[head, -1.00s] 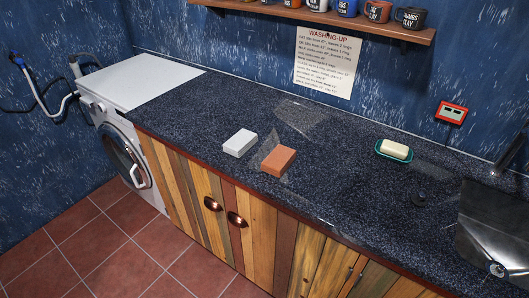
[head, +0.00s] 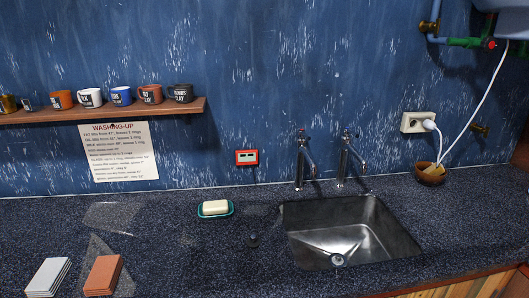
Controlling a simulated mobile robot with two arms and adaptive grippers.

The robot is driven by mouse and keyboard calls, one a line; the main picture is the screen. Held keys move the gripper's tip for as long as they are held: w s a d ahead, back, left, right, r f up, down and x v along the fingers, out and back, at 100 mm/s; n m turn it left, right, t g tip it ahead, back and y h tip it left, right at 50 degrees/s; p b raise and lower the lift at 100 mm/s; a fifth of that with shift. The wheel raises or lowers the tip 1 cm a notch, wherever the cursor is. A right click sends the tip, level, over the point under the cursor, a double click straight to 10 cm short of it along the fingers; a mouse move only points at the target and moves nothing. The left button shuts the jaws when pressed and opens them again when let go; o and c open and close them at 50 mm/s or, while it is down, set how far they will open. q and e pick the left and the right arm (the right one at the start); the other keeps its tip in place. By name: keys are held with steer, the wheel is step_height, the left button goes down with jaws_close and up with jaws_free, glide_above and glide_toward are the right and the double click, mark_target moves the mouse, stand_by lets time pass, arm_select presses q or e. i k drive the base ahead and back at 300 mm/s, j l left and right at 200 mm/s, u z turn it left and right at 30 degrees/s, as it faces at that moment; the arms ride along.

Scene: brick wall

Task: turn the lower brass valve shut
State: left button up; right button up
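Two brass fittings show on the blue wall at the right of the head view. The lower brass valve (head: 480,129) sticks out of the wall to the right of the white socket; it is small, and its handle position cannot be told. The upper brass fitting (head: 429,27) sits beside the blue pipe, near a green pipe with a red handle (head: 490,44). Neither of my grippers is in view.
A dark speckled counter (head: 160,225) runs along the wall, with a steel sink (head: 350,235) and two taps (head: 303,160). A white cable (head: 478,100) hangs from the upper right past the socket (head: 418,122). A brown bowl (head: 431,175) stands below it.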

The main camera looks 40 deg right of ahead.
mark_target(485, 131)
steer(key=z, duration=2.75)
steer(key=i+l, duration=0.6)
steer(key=i+l+u, duration=0.35)
steer(key=u, duration=0.15)
steer(key=i+l+u, duration=0.35)
steer(key=l+u, duration=0.15)
